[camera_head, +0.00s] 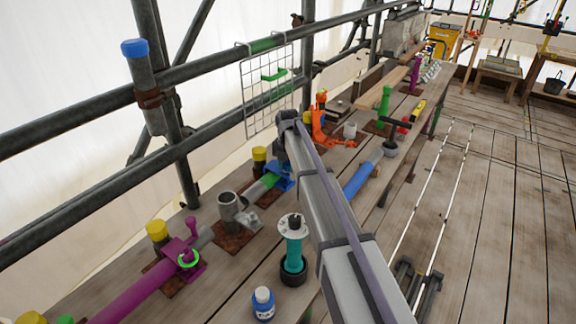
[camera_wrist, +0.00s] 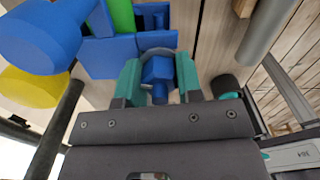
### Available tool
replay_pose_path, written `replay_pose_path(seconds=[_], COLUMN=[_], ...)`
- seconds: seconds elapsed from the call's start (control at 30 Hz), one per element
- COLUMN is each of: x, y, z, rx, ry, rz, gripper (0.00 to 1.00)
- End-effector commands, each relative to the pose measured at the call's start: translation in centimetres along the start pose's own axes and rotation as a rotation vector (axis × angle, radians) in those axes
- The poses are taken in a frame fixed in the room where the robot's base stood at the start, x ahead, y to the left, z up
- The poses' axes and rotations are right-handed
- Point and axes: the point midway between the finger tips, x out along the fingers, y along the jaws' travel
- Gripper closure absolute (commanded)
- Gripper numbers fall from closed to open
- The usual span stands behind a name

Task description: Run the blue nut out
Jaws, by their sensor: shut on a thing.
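The blue nut (camera_wrist: 157,70) is a small six-sided piece in the middle of the wrist view, with a blue stub below it. My gripper (camera_wrist: 158,76) has its two teal finger pads on either side of the nut and is shut on it. A blue bracket (camera_wrist: 108,57) lies just beyond, with a green piece (camera_wrist: 122,17) at its top. In the head view the blue bracket (camera_head: 284,178) shows beside my arm, next to a green bar; my arm hides the nut and gripper there.
In the wrist view a large blue cylinder (camera_wrist: 40,37) and a yellow one (camera_wrist: 32,88) sit close at left. In the head view a grey cup (camera_head: 228,205), a teal post (camera_head: 293,250), a blue bottle (camera_head: 263,303) and an orange device (camera_head: 321,125) share the bench.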

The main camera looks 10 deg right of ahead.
Motion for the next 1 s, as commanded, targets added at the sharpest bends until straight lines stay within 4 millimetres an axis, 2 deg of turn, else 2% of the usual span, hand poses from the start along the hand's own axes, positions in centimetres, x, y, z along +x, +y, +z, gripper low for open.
replay_pose_path(seconds=[0.5, 0.53, 0.6, 0.8, 1.0], x=[0.01, 0.01, 0.01, 0.01, -0.06], y=[-0.02, -0.02, -0.02, -0.01, 0.00], z=[-0.04, -0.04, -0.03, -0.02, 0.00], rx=[-0.022, -0.022, -0.022, -0.022, -0.021], ry=[0.001, 0.001, 0.001, 0.001, 0.000], rz=[0.000, -0.001, 0.000, 0.000, 0.000], gripper=[0.90, 0.65, 0.58, 0.41, 0.41])
